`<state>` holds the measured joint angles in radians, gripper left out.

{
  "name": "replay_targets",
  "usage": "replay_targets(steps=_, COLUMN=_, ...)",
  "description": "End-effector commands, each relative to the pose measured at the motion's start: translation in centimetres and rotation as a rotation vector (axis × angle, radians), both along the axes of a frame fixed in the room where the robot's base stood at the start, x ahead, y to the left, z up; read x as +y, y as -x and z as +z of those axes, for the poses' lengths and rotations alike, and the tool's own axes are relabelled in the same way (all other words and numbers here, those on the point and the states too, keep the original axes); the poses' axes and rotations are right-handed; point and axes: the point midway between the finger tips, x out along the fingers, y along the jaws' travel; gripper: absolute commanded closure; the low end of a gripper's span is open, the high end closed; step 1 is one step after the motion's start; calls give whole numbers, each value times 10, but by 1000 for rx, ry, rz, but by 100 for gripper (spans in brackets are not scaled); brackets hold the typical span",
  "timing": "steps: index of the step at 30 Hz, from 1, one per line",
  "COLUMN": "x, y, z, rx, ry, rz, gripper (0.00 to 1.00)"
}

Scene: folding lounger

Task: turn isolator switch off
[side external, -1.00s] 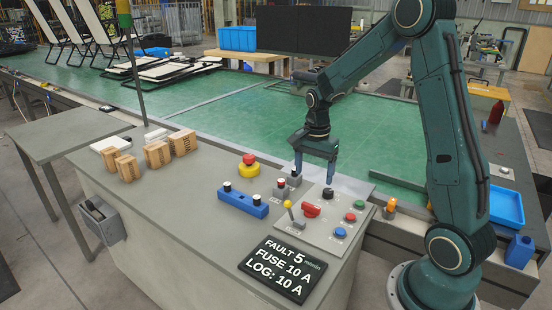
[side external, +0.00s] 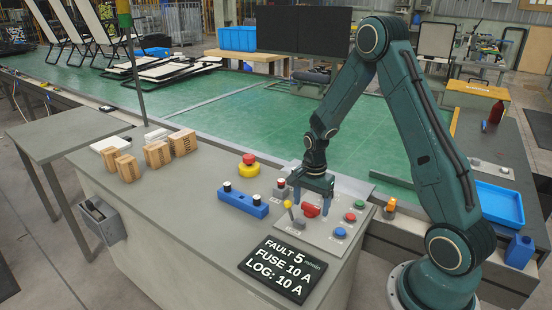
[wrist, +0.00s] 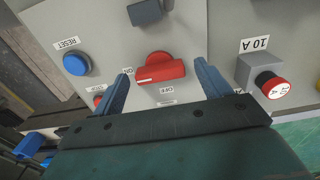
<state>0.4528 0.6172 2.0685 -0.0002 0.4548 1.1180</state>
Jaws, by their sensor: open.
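The isolator switch is a red rotary knob (side external: 311,211) on the grey control panel (side external: 321,233). In the wrist view the knob (wrist: 160,70) has a white mark at its left end, on the side of the ON label (wrist: 127,71). The OFF label (wrist: 167,90) is on the side nearest my gripper. My gripper (side external: 311,203) is low over the panel, pointing down. In the wrist view its open fingers (wrist: 161,74) stand left and right of the knob, with a gap on each side. Nothing is held.
A yellow-tipped lever (side external: 288,207), a blue RESET button (side external: 340,232) and other buttons surround the knob. A blue fuse block (side external: 242,204) and an emergency stop (side external: 249,165) are to the left. A black sign (side external: 283,269) lies in front. A 10 A fuse (wrist: 272,85) is close right.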

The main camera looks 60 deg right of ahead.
Motion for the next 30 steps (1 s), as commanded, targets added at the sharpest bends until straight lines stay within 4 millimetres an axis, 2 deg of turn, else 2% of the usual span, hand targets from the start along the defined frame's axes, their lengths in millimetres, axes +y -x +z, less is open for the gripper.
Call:
replay_targets(steps=7, x=0, y=0, z=-1, rx=0, ry=0, rz=0, gripper=24)
replay_targets(steps=8, x=0, y=0, z=-1, rx=0, ry=0, rz=0, gripper=28)
replay_targets(steps=14, x=0, y=0, z=0, rx=0, ry=0, rz=0, gripper=67)
replay_targets(steps=15, x=0, y=0, z=0, rx=0, ry=0, rz=0, gripper=68)
replay_targets(steps=23, x=0, y=0, z=0, rx=0, ry=0, rz=16, gripper=68)
replay_targets(steps=30, x=0, y=0, z=0, rx=1, ry=0, rz=97, gripper=68)
